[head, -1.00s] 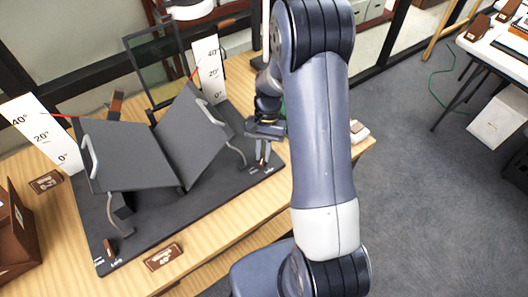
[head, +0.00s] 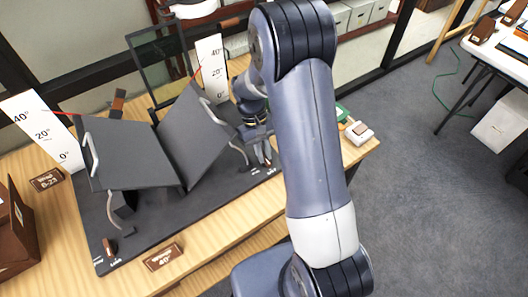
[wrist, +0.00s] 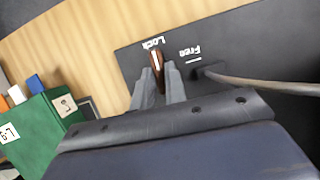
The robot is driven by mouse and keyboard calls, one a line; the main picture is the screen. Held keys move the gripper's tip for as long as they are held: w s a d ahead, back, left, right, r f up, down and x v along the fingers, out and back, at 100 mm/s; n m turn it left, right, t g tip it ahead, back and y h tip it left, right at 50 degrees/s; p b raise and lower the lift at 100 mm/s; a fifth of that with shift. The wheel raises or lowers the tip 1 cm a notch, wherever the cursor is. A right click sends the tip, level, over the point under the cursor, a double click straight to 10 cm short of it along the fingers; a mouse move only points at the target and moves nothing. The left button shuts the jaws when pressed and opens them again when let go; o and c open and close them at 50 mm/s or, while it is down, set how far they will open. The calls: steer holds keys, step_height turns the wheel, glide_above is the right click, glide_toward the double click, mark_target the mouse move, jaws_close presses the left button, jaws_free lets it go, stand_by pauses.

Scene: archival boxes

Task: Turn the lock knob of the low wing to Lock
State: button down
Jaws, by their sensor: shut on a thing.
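A dark grey cradle has a left wing (head: 128,158) and a steeper right wing (head: 200,130) on a black base (head: 170,225). My gripper (head: 267,158) is at the base's right front corner, pointing down. In the wrist view, the brown lock knob (wrist: 157,75) with a white line stands between my gripper's fingers (wrist: 161,78), which are shut on it. Its line points toward the printed word Lock (wrist: 153,43); the word Free (wrist: 190,54) is beside it. In the head view the fingers mostly hide this knob. Another brown knob (head: 109,246) stands at the left front corner.
White angle scales stand at the left (head: 40,130) and right (head: 211,68). A brown sign (head: 163,257) reading 40° is in front. A bent grey rod (wrist: 260,83) runs close to the gripped knob. A green box (wrist: 45,130) lies beside the base. A brown box (head: 15,225) is far left.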

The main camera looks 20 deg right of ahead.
steer(key=shift+n, duration=0.3)
stand_by(0.4)
steer(key=c, duration=1.4)
jaws_free()
steer(key=shift+c, duration=0.2)
steer(key=v, duration=1.1)
steer(key=shift+b, duration=0.3)
steer(key=shift+s+a+f, duration=0.1)
steer(key=shift+s+a, duration=0.05)
steer(key=x, duration=1)
steer(key=shift+s+d+f+p, duration=0.1)
steer(key=shift+d+f+p, duration=0.1)
steer(key=shift+f+p, duration=0.1)
